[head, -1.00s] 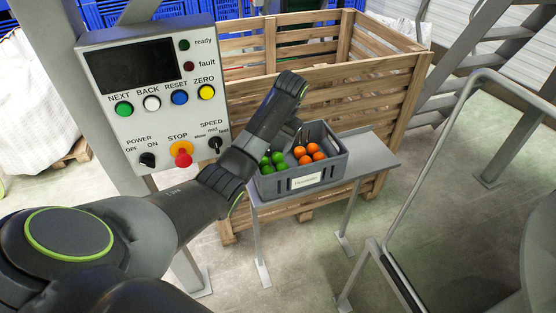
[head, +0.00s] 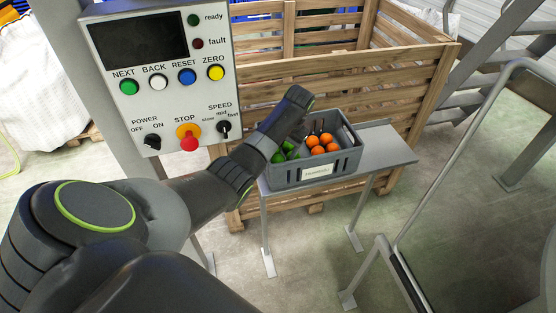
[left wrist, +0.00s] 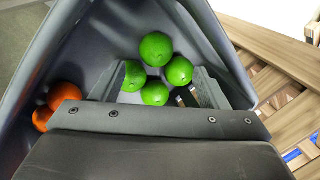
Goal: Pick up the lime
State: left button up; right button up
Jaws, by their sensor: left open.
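Several green limes (head: 289,150) lie at the left end of a grey crate, partly hidden by my left arm in the head view. In the left wrist view the limes (left wrist: 156,49) sit in a cluster against the crate's inner corner. My left gripper (left wrist: 158,84) is open, and its two fingers reach down on either side of the cluster. The nearer limes (left wrist: 154,93) appear between the fingers; I cannot tell whether any finger touches them. My right gripper is not in view.
The grey crate (head: 310,174) stands on a small metal table (head: 392,152). Several oranges (head: 319,142) lie beside the limes. A control panel (head: 160,75) stands at the left and a wooden slatted bin (head: 405,85) behind. The crate walls (left wrist: 45,55) close in around the gripper.

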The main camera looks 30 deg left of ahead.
aim_at(280, 156)
pick_arm(q)
jog(key=shift+s+f, duration=0.1)
jog(key=shift+f, duration=0.5)
jog(key=shift+s+p+x, duration=0.2)
jog(key=shift+p+x, duration=0.2)
jog(key=shift+x, duration=1.7)
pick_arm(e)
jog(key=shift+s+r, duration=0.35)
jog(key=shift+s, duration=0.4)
pick_arm(q)
jog(key=shift+d+f, duration=0.1)
jog(key=shift+d, duration=0.05)
jog(key=c, duration=1.1)
jog(key=shift+w, duration=0.1)
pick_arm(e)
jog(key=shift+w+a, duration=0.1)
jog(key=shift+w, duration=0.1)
pick_arm(q)
jog(key=v, duration=0.3)
jog(key=a+v, duration=0.1)
jog(key=v, duration=0.2)
jog(key=a+v, duration=0.1)
jog(key=v, duration=0.2)
jog(key=shift+a+r+b, duration=0.15)
jog(key=shift+r+b, duration=0.15)
jog(key=shift+r, duration=0.35)
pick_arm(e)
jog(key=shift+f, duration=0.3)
